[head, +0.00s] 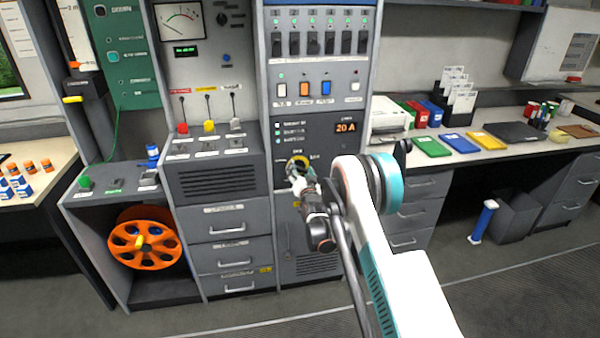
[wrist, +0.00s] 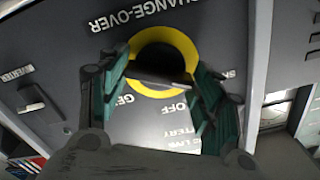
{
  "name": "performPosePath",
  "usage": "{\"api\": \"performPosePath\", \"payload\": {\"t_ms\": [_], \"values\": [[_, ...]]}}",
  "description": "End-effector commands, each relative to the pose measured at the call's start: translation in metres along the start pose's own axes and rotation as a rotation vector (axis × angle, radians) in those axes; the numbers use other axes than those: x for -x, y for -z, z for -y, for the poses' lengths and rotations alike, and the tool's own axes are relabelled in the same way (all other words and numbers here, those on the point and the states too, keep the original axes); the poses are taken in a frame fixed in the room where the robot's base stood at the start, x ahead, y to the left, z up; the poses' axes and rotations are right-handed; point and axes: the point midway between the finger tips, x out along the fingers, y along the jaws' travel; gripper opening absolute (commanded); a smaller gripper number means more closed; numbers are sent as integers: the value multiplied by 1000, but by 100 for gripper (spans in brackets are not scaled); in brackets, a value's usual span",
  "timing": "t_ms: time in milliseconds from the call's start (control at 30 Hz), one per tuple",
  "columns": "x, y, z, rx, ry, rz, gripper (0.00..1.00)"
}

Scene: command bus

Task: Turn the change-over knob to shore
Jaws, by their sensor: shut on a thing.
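The change-over knob has a yellow ring (head: 308,162) on the dark panel below the 20 A display. In the wrist view the ring (wrist: 187,46) surrounds a dark centre with a grip bar (wrist: 160,76) lying roughly crosswise and slightly tilted. My gripper (head: 296,178) is at the knob, and its two green-lined fingers (wrist: 161,82) stand either side of the bar, shut on it. The labels GEN and OFF (wrist: 174,107) show near the ring. A partly hidden label beginning SH (wrist: 229,74) is at the right. The knob's exact setting is hard to read.
An inverter switch (wrist: 33,98) sits left of the knob in the wrist view. Several rocker switches (head: 304,88) are above it. Drawers (head: 232,222) and an orange cable reel (head: 128,242) stand to the left. A desk (head: 470,157) with folders is at the right. The floor in front is clear.

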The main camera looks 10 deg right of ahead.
Motion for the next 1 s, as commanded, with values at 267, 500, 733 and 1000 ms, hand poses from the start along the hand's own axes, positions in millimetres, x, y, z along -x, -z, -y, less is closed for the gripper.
{"api": "performPosePath", "payload": {"t_ms": [267,500,733,1000], "values": [[1,-2,0,4,-1,4,36],[0,-1,0,3,-1,3,80],[0,-1,0,3,0,1,80],[19,0,0,2,0,1,80]]}}
